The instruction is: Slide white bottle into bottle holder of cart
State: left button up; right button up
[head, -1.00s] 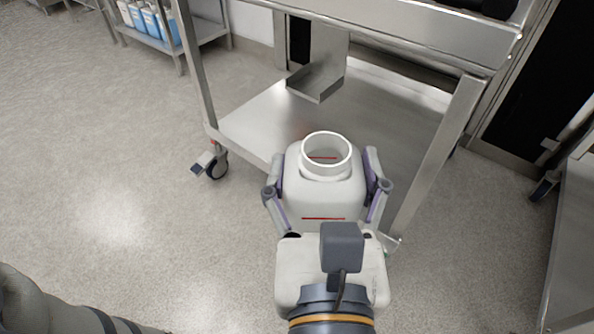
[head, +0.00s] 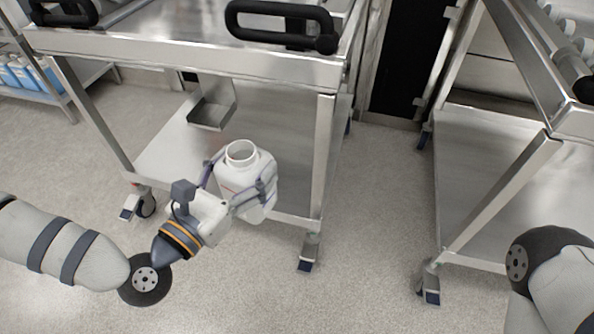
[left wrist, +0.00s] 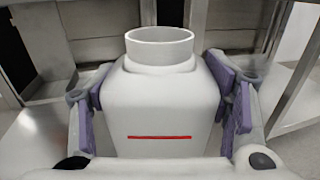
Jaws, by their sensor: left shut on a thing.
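The white bottle (head: 246,172) is upright with its open round neck at the top. My left gripper (head: 240,190) is shut on it, with one finger on each side. In the left wrist view the bottle (left wrist: 160,105) fills the middle, with a red line on its near face and the purple finger pads against its sides. The cart (head: 180,52) is a steel frame with a lower shelf. Its bottle holder (head: 212,112), a small metal tray, hangs under the top, behind and to the left of the bottle. The bottle is apart from the holder. My right gripper is out of view.
A second steel cart (head: 490,200) stands at the right, with a strip of floor between the carts. Blue-labelled bottles (head: 28,75) stand on a rack at the far left. The cart's front leg (head: 322,160) is right of the bottle.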

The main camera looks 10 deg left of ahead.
pick_arm(q)
jog(key=w+a+r+n+y+p, duration=0.1)
jog(key=a+y+p, duration=0.1)
jog(key=a, duration=0.9)
jog(key=w+a+n+y+p, duration=0.1)
jog(key=a+n+y+p, duration=0.1)
jog(key=a, duration=0.8)
jog(key=w+d+b, duration=0.1)
jog(key=w+b, duration=0.9)
jog(key=w, duration=1.3)
jog(key=shift+w+d+t+b, duration=0.2)
jog(key=shift+d+t+b, duration=0.15)
jog(key=shift+t+b, duration=0.05)
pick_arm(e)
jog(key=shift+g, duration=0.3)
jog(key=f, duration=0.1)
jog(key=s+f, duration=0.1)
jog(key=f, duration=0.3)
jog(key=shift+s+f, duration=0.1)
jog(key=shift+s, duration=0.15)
pick_arm(q)
jog(key=shift+d+f+p, duration=0.1)
jog(key=shift+f+p, duration=0.05)
jog(key=shift+p, duration=0.2)
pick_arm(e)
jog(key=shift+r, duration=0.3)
pick_arm(q)
jog(key=shift+f, duration=0.15)
